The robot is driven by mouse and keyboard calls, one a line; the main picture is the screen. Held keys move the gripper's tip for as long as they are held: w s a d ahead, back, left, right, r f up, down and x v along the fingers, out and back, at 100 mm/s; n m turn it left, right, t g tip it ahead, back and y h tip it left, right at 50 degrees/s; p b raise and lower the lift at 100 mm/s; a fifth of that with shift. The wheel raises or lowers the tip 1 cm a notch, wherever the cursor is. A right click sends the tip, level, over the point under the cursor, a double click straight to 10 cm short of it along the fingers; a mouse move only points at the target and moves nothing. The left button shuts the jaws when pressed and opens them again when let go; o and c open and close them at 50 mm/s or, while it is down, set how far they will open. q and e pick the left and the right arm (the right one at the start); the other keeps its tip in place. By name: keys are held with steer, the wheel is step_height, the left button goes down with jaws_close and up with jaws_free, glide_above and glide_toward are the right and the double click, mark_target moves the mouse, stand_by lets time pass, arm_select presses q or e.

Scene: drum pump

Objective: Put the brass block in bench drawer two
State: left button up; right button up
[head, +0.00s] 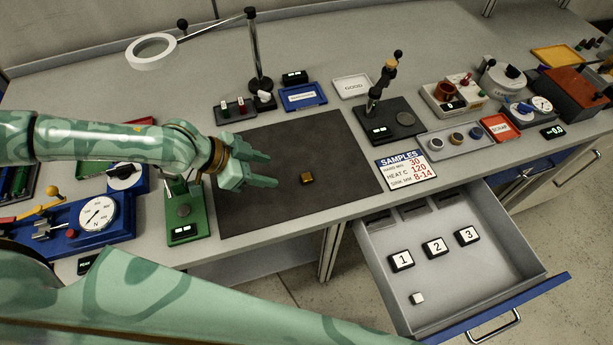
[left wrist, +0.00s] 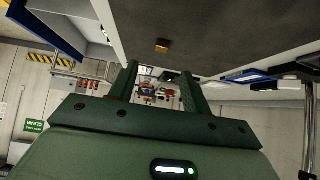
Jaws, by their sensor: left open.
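The small brass block (head: 307,178) lies on the dark mat (head: 320,135) on the bench. It also shows in the left wrist view (left wrist: 162,46), beyond the fingertips. My left gripper (head: 271,170) is open and empty over the mat, to the left of the block and apart from it. In the left wrist view its two fingers (left wrist: 160,72) stand apart with nothing between them. The bench drawer (head: 465,278) is pulled open at the right front. Inside it are black number tiles 1 (head: 401,260), 2 (head: 434,247) and 3 (head: 467,236), and a small pale block (head: 417,298).
A green stand (head: 188,225) is just left of the mat, below my left arm. A dark instrument with a lever (head: 390,120) and a SAMPLES card (head: 407,170) are to the right. A magnifier lamp (head: 255,60) stands behind. The mat around the block is clear.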

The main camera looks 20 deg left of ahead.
mark_target(305, 177)
arm_select(q)
steer(key=x, duration=0.3)
steer(key=w+x, duration=0.1)
steer(key=x, duration=0.2)
steer(key=shift+a+r+b, duration=0.1)
steer(key=shift+a+b, duration=0.15)
steer(key=shift+b, duration=0.15)
steer(key=shift+s+d+f, duration=0.1)
steer(key=shift+d+f, duration=0.1)
steer(key=shift+d, duration=0.2)
steer(key=b+x, duration=0.1)
steer(key=x, duration=0.3)
steer(key=shift+w+d+f, duration=0.1)
steer(key=shift+w+d, duration=0.15)
steer(key=shift+w, duration=0.05)
steer(key=shift+s, duration=0.1)
arm_select(e)
step_height(305, 177, down, 3)
steer(key=shift+r, duration=0.15)
arm_select(q)
jaws_close()
arm_select(e)
steer(key=shift+w, duration=0.1)
